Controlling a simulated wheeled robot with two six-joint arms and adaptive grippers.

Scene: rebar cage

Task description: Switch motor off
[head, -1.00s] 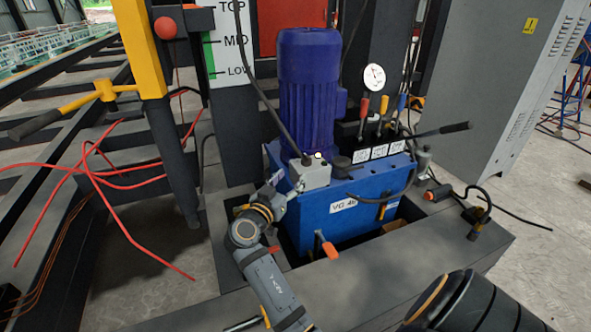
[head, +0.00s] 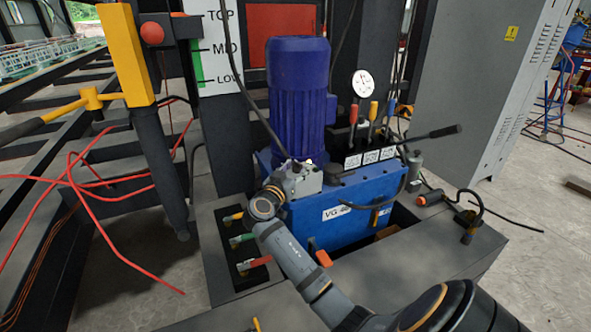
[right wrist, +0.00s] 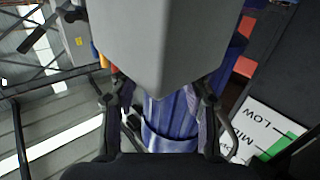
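The blue motor (head: 298,95) stands upright on the blue hydraulic unit (head: 330,215). A small grey box (head: 303,181) sits at the motor's foot, with a cable running up from it; I cannot make out a switch on it. My right gripper (head: 281,186) is at the left side of this box, partly hidden by my wrist. In the right wrist view, the grey box (right wrist: 160,40) fills the upper middle, very close. The fingers of my right gripper (right wrist: 160,92) are spread apart near its lower edges, with the blue motor (right wrist: 172,125) beyond. My left gripper is not in view.
Valves with yellow, green and red handles (head: 245,240) sit left of the unit. Several levers (head: 364,112) and a gauge (head: 363,84) stand right of the motor. A grey cabinet (head: 480,90) stands at the right. Loose red cables (head: 85,190) lie left.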

